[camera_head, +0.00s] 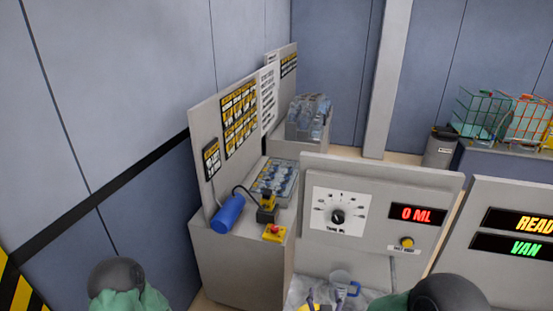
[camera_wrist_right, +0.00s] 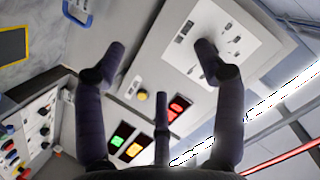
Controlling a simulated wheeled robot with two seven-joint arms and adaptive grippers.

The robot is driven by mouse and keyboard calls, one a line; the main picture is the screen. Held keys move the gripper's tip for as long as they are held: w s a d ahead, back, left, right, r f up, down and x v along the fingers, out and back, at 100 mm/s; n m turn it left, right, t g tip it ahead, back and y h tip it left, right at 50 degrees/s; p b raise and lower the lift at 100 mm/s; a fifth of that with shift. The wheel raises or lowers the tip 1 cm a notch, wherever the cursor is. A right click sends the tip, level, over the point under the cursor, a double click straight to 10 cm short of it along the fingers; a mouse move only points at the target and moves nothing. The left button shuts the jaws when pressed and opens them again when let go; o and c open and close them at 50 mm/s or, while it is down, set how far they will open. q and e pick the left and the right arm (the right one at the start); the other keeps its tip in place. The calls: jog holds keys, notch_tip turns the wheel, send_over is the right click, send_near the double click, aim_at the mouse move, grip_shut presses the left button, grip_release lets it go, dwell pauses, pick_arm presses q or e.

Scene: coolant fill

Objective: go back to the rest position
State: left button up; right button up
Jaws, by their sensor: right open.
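My right gripper (camera_wrist_right: 160,52) is open in the right wrist view, its dark fingers spread wide with nothing between them. Behind the fingers is the grey dispenser panel with a white dial plate (camera_wrist_right: 208,40). In the head view part of my right arm is at the bottom right, and the gripper's fingers are mostly hidden or cut off. Part of my left arm shows at the bottom left; its gripper is out of the picture. A clear jug with a blue handle (camera_head: 341,282) stands in front of the dispenser (camera_head: 322,168), apart from my right arm.
The dispenser display (camera_head: 417,214) reads 0 ML. At left, a grey cabinet (camera_head: 240,262) bears a blue cylinder (camera_head: 229,213) and a red button on a yellow box (camera_head: 274,233). Wire baskets (camera_head: 482,112) stand at the back right. A wall closes off the left side.

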notch_tip(320, 180, down, 10)
jog(key=s+n+g+y, duration=0.1)
jog(key=s+g+y, duration=0.1)
jog(key=g, duration=0.2)
jog(key=s+a+f+n+g+y, duration=0.1)
jog(key=s+f+n+g+y, duration=0.1)
jog(key=s+f+g, duration=0.5)
jog(key=s+a+f+n+g+y, duration=0.1)
jog(key=s+f+g+y, duration=0.2)
jog(key=s+f, duration=0.85)
notch_tip(320, 180, down, 20)
jog(key=a+n+b, duration=0.1)
jog(key=b, duration=2.3)
jog(key=shift+s+a+r, duration=0.15)
jog(key=shift+a+r, duration=0.05)
jog(key=shift+a, duration=0.2)
